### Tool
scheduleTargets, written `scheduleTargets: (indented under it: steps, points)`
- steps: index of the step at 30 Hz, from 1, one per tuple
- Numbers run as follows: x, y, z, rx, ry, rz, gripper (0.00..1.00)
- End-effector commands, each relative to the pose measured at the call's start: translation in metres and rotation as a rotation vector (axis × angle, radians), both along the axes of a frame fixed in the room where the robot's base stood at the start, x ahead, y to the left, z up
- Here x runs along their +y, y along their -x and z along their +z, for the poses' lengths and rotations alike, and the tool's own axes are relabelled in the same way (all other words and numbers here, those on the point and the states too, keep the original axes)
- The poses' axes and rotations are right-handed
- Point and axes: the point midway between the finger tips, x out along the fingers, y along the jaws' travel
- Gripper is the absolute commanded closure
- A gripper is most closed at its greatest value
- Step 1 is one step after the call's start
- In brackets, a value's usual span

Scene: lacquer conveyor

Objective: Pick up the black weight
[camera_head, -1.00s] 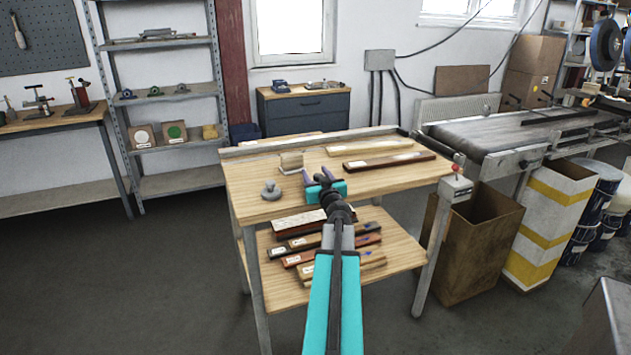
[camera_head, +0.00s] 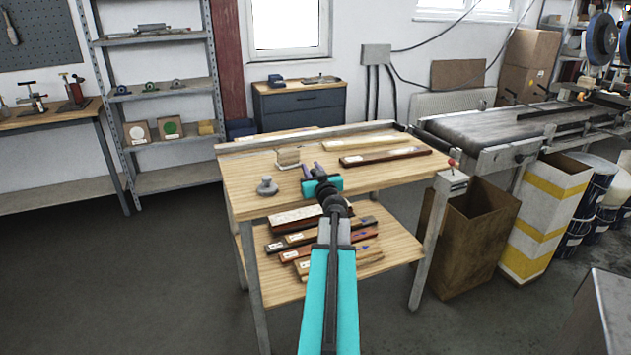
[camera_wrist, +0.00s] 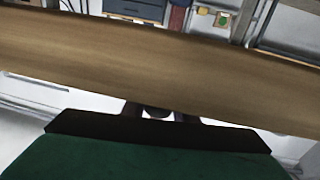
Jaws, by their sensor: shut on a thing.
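A dark grey weight with a knob (camera_head: 267,187) stands upright at the left of the tabletop in the head view. My gripper (camera_head: 311,171) is over the table, to the right of this weight and apart from it. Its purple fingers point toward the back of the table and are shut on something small. The wrist view shows the fingers (camera_wrist: 157,113) with a dark rounded shape between them; their tips are hidden behind a wide wooden band (camera_wrist: 150,60). I cannot tell clearly what is held. No other weight shows clearly.
Pale and dark wooden strips (camera_head: 387,156) lie at the back right of the table (camera_head: 235,180). More strips lie on its lower shelf (camera_head: 390,260). A brown bin (camera_head: 467,235) and conveyor (camera_head: 475,132) stand to the right.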

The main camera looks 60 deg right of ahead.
Motion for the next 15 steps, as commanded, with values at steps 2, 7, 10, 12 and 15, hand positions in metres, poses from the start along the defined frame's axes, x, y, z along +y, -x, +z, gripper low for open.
scheduleTargets:
  steps: [2,7,10,12,15]
  points:
    - [0.0,0.0001,0.001,-0.001,0.001,0.0,1.0]
    - [-0.0002,0.0003,0.0009,-0.001,0.001,0.0,1.0]
    - [-0.0002,0.0005,0.0018,-0.001,0.001,0.0,1.0]
    - [-0.0003,0.0006,0.0035,0.0,0.001,0.0,1.0]
    - [-0.0005,0.0007,0.0078,-0.001,0.002,-0.001,1.0]
